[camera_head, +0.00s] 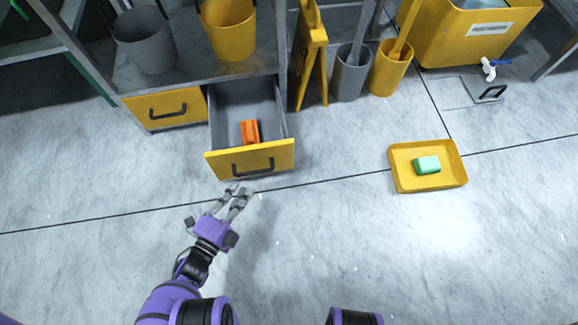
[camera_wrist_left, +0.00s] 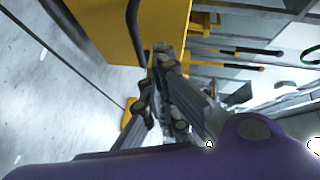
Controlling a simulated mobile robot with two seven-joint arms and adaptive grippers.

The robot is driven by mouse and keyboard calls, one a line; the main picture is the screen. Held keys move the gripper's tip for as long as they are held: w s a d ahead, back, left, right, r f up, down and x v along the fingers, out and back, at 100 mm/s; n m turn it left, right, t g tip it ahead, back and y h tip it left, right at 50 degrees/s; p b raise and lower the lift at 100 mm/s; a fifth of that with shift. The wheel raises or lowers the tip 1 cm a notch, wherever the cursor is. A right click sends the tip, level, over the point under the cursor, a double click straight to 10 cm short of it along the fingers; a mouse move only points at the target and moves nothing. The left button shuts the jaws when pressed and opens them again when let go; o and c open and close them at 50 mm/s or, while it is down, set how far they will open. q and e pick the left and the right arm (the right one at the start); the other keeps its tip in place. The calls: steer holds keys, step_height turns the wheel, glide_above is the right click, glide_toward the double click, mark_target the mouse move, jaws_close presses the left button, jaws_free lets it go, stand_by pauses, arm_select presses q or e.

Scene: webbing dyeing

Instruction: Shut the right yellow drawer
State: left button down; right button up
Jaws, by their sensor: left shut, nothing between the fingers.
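The right yellow drawer (camera_head: 215,166) is pulled well out of the metal shelf unit, its grey inside showing. An orange block-like item (camera_head: 250,131) lies in it. Its front has a dark bar handle (camera_head: 253,167). My left gripper (camera_head: 240,190) is shut and empty, just in front of the drawer front, near the handle's left end. In the left wrist view my fingers (camera_wrist_left: 163,85) are close to a yellow front (camera_wrist_left: 100,25) and a dark handle (camera_wrist_left: 134,32); whether they touch is unclear. My right gripper is not in view.
The left yellow drawer (camera_head: 166,108) is shut. Grey (camera_head: 148,45) and yellow (camera_head: 229,32) buckets stand on the shelf above. A folded yellow sign (camera_head: 312,60) stands right of the open drawer. A yellow tray (camera_head: 405,180) with a green block is on the floor at right.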

arm_select(q)
steer(key=s+d+r+m+h, duration=0.1)
steer(key=s+d+m+h, duration=0.2)
steer(key=d+m, duration=0.15)
steer(key=w+d+b, duration=0.2)
steer(key=w+b, duration=0.1)
steer(key=w, duration=0.9)
steer(key=shift+d+b, duration=0.25)
steer(key=shift+b, duration=0.05)
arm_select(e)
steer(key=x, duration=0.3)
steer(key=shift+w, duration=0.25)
arm_select(q)
steer(key=shift+w+r, duration=0.1)
steer(key=shift+r, duration=0.05)
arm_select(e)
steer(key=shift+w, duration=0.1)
